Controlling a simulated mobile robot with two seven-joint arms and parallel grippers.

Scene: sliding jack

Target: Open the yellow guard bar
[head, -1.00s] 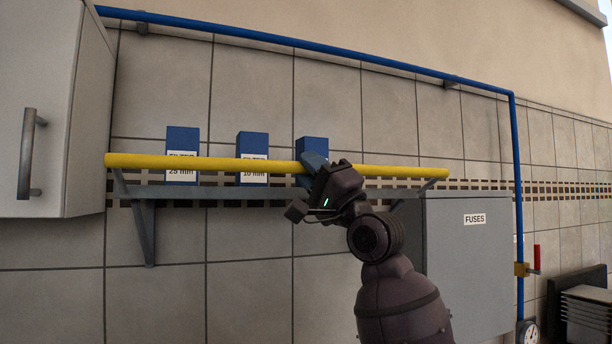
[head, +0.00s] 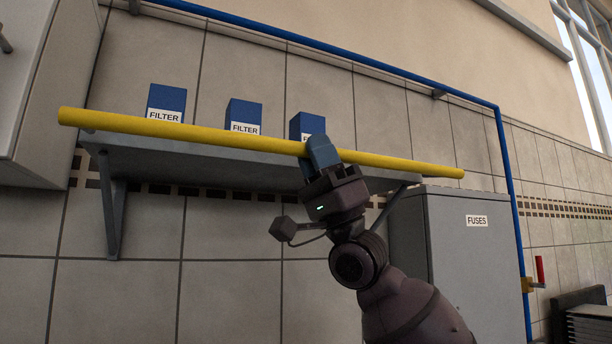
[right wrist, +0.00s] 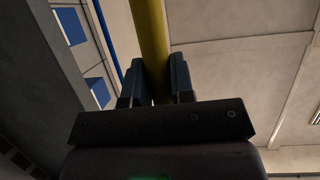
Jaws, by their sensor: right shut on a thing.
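The yellow guard bar (head: 230,141) runs across the front of a grey wall shelf in the head view, sloping down to the right. My right gripper (head: 320,150) is shut on the bar, right of its middle, with its fingers on both sides of it. In the right wrist view the bar (right wrist: 148,40) passes between the two fingers (right wrist: 154,88). Three blue filter boxes stand on the shelf behind the bar: left (head: 166,100), middle (head: 243,113) and right (head: 307,124). The right box is partly hidden by my gripper. My left gripper is not in view.
The grey shelf (head: 200,165) has a bracket (head: 113,215) below its left end. A white cabinet (head: 45,110) hangs at the left. A grey fuse box (head: 470,255) stands at the lower right. A blue pipe (head: 300,45) runs above and down the right side.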

